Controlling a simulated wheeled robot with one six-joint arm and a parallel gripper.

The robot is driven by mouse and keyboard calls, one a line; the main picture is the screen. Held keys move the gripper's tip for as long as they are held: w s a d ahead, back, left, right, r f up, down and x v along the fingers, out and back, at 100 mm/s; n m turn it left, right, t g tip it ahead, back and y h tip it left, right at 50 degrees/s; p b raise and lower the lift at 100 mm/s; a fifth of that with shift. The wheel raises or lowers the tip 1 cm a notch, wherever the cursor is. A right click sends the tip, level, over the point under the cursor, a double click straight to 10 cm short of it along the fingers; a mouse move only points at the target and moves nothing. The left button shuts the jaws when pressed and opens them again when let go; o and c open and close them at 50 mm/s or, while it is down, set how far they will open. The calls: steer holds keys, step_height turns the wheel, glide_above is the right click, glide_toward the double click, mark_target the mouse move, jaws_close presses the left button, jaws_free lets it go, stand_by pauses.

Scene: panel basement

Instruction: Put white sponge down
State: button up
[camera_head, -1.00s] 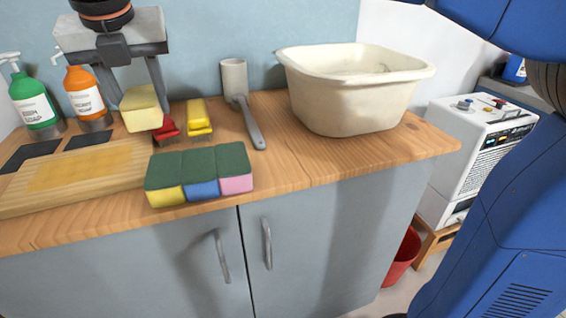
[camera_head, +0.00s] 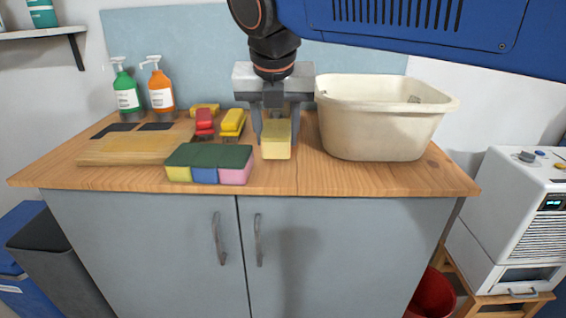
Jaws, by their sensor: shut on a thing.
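My gripper (camera_head: 275,121) points down over the worktop, shut on a pale cream-yellow sponge (camera_head: 276,146), which seems to be the white sponge of the task. The sponge hangs upright between the fingers, just right of the three green-topped sponges and left of the cream basin. Whether its lower end touches the wood cannot be told. The three green-topped sponges (camera_head: 208,160) lie side by side near the front edge, with yellow, blue and pink undersides.
The cream basin (camera_head: 375,130) stands on the right of the wooden worktop (camera_head: 330,179). Red (camera_head: 204,122) and yellow (camera_head: 233,122) brushes, a cutting board (camera_head: 135,147) and two soap bottles (camera_head: 143,92) are on the left. Bare wood shows along the front, right of the green-topped sponges.

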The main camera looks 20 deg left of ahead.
mark_target(275, 134)
steer(key=shift+f, duration=2.9)
steer(key=shift+f, duration=0.1)
steer(key=o, duration=0.7)
steer(key=shift+c, duration=0.2)
steer(key=v, duration=1.2)
steer(key=shift+s, duration=0.1)
steer(key=shift+s, duration=0.1)
